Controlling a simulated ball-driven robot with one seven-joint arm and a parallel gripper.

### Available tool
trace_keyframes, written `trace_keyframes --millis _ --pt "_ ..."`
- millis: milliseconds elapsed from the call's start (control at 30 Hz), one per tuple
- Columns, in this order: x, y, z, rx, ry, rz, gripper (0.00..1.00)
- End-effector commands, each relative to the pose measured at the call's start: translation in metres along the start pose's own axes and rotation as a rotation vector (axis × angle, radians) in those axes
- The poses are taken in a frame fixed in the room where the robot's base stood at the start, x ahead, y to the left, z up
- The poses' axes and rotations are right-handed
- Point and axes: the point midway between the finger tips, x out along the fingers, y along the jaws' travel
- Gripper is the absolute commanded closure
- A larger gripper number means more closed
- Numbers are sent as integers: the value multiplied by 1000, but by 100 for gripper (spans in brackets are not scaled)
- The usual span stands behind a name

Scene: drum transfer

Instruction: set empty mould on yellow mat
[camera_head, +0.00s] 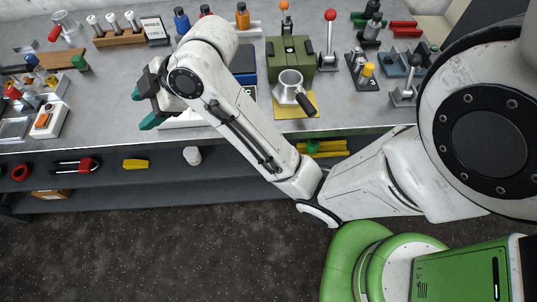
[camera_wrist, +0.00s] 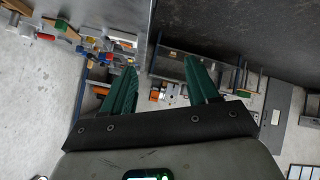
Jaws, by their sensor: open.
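A silver metal cup with a black handle, which looks like the mould (camera_head: 290,87), stands upright on the yellow mat (camera_head: 297,109) near the front edge of the bench. Its top is open and its inside looks grey, with nothing seen in it. My gripper (camera_head: 147,98) is to the left of the mould, apart from it, over the front part of the bench. In the wrist view my gripper (camera_wrist: 161,63) shows two green fingers spread apart with nothing between them. The mould and mat cannot be made out in the wrist view.
A green box (camera_head: 290,55) stands right behind the mould. A red-knobbed lever (camera_head: 329,40) and a yellow-knobbed block (camera_head: 366,73) stand to its right. A white switch box (camera_head: 48,120) is at the left. The bench between it and my gripper is clear. A lower shelf (camera_head: 115,180) holds several small things.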

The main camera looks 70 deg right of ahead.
Motion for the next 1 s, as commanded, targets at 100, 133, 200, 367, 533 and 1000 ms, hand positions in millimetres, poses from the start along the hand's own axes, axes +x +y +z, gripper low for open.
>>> trace_keyframes --millis 100,133,200,367,533,1000 --pt "22 -65 39 248 -112 -79 41" --pt "24 -81 51 306 -151 -92 41" --pt "26 -117 82 432 -253 -115 41" --pt "7 -186 160 650 -517 -107 41" --pt "-27 -220 221 760 -731 -33 41" --pt "-44 -226 245 798 -812 19 41"
